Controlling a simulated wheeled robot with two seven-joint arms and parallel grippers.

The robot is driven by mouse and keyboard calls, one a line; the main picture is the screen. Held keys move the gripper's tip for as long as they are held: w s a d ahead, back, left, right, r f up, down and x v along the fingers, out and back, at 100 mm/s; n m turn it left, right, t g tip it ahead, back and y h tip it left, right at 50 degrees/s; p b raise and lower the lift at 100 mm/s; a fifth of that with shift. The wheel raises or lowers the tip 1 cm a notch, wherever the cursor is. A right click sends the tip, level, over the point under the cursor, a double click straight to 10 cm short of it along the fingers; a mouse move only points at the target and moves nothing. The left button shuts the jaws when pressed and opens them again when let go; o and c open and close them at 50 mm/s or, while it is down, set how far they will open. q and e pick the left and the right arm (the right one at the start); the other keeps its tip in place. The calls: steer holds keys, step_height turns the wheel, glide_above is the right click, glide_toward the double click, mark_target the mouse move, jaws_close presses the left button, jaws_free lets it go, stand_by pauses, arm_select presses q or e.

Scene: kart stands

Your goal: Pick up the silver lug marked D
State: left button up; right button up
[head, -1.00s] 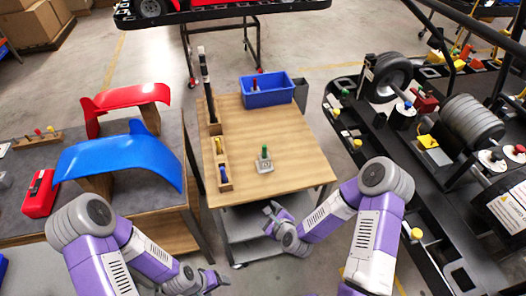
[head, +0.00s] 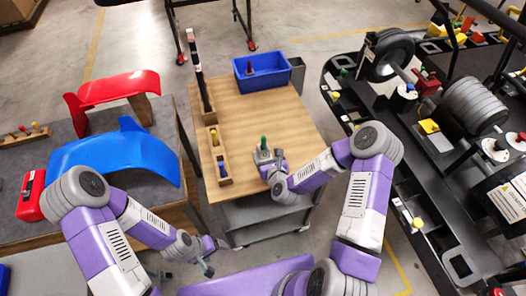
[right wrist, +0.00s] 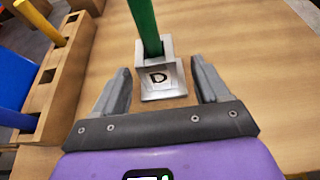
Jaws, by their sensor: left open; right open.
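The silver lug marked D (right wrist: 160,80) stands on the wooden table, with a green post rising from it. In the head view the lug (head: 262,155) is near the table's front part, partly hidden by my right gripper. My right gripper (right wrist: 160,88) is open, its two fingers on either side of the lug's near part, with gaps showing between fingers and lug. In the head view my right gripper (head: 272,163) is right at the lug. My left gripper (head: 207,256) is low in front of the left bench, away from the lug, and open.
A wooden rack (head: 217,160) with yellow and blue handles lies along the table's left edge. A blue bin (head: 262,75) is at the back of the table (head: 240,118). Red and blue panels (head: 115,155) lie on the left bench. A black kart frame (head: 415,190) stands to the right.

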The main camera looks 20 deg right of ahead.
mark_target(265, 154)
steer(key=shift+x, duration=1.95)
steer(key=shift+a, duration=0.1)
steer(key=shift+c, duration=0.3)
steer(key=shift+r, duration=0.1)
steer(key=c, duration=1.2)
